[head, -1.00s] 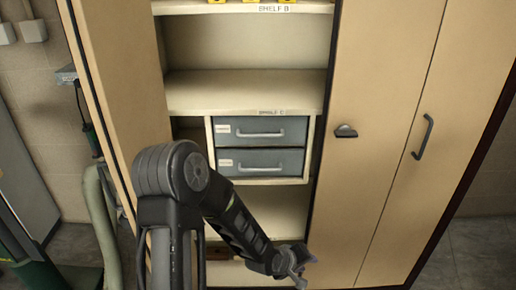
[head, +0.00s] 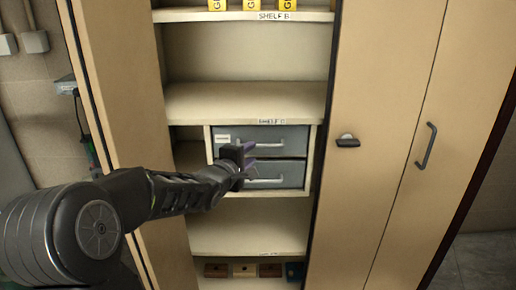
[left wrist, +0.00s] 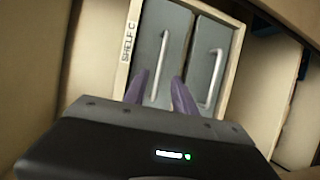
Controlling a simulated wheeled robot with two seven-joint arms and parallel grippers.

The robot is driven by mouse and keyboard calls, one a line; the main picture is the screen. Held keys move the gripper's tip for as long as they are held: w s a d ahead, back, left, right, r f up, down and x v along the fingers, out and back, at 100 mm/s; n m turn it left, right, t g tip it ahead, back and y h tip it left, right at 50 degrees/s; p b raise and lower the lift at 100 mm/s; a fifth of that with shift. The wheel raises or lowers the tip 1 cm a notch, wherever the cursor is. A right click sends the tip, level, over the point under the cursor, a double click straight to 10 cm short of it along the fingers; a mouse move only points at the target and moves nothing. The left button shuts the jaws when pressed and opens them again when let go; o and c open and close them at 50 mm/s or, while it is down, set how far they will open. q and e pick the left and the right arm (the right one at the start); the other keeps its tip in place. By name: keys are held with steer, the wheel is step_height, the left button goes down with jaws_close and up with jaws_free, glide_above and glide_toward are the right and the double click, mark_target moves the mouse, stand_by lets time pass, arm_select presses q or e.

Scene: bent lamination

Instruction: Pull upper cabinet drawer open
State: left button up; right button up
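The upper drawer (head: 285,133) is a grey-blue front with a light bar handle (head: 272,145) and appears closed in the cabinet. The lower drawer (head: 290,168) below it looks alike and is also closed. My left gripper (head: 250,157) is in front of the drawers, covering their left part. In the left wrist view the picture is turned, and the upper drawer (left wrist: 178,40) is the left one. There the purple fingers of my left gripper (left wrist: 160,90) are apart, one to each side of the upper handle (left wrist: 160,65). I cannot tell contact. My right gripper is out of view.
The drawer unit sits under a shelf (head: 245,103). The left cabinet door (head: 115,90) stands open beside my left arm. The right doors (head: 375,120) are closed. Small coloured blocks (head: 245,270) lie on the bottom shelf.

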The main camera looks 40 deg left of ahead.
mark_target(259, 146)
arm_select(q)
steer(key=x, duration=0.7)
steer(key=shift+c, duration=0.2)
jaws_close()
stand_by(1.1)
